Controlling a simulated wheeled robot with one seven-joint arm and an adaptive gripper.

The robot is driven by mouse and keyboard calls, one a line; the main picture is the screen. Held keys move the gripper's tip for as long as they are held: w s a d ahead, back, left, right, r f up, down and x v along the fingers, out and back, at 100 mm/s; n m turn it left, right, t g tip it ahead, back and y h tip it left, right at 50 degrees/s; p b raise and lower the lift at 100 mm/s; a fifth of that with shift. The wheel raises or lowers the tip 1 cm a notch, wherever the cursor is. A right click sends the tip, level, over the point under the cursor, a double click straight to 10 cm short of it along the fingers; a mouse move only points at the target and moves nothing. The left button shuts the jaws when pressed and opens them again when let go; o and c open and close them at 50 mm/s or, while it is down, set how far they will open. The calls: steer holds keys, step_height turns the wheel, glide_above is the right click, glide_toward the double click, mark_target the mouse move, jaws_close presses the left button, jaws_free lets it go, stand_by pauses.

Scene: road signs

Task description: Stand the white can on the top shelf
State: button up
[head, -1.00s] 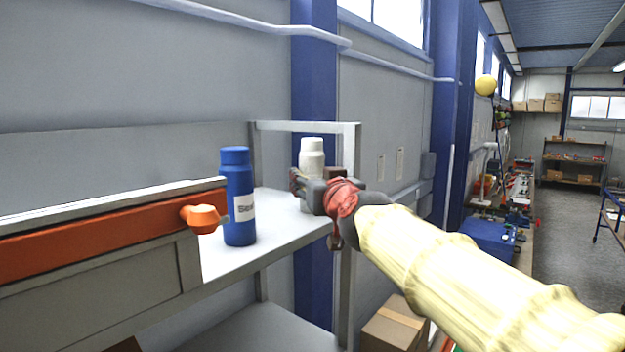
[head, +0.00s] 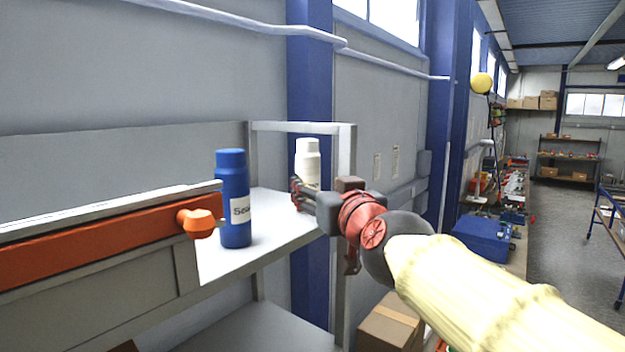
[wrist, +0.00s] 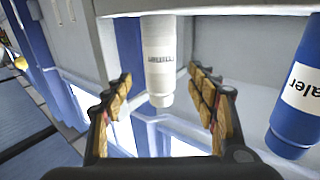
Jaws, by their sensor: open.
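The white can (head: 307,160) stands upright on the top shelf (head: 270,232), near its right end. In the wrist view, which is upside down, the white can (wrist: 160,55) shows between the two spread fingers with a gap on each side. My gripper (head: 303,193) is open in front of the can and hides its lower part in the head view. In the wrist view the gripper (wrist: 162,105) has nothing between its fingertips but the can ahead.
A blue bottle (head: 233,198) with a white label stands on the shelf to the left of the can. An orange bar with a knob (head: 197,222) runs along the shelf front at left. A shelf post (head: 346,180) is close to the right of the can. A cardboard box (head: 388,322) is below.

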steer(key=v, duration=0.3)
steer(key=shift+s+p, duration=0.3)
steer(key=shift+d+f, duration=0.1)
steer(key=s+d+f+m+g+h, duration=0.1)
steer(key=s+d+f+g, duration=0.3)
steer(key=s+f, duration=0.5)
steer(key=s+d+f+m+g+h, duration=0.1)
steer(key=s+d+f+g, duration=0.3)
steer(key=s+f, duration=0.5)
steer(key=s+d+f+m+g+h, duration=0.1)
steer(key=s+d+f+g+h, duration=0.2)
steer(key=f, duration=1.6)
steer(key=s+d, duration=0.4)
steer(key=s, duration=0.2)
steer(key=shift+s+d+f+g, duration=0.25)
steer(key=shift+d+g, duration=0.15)
steer(key=shift+f, duration=0.1)
step_height(320, 180, down, 24)
steer(key=b, duration=2.5)
steer(key=shift+f, duration=0.25)
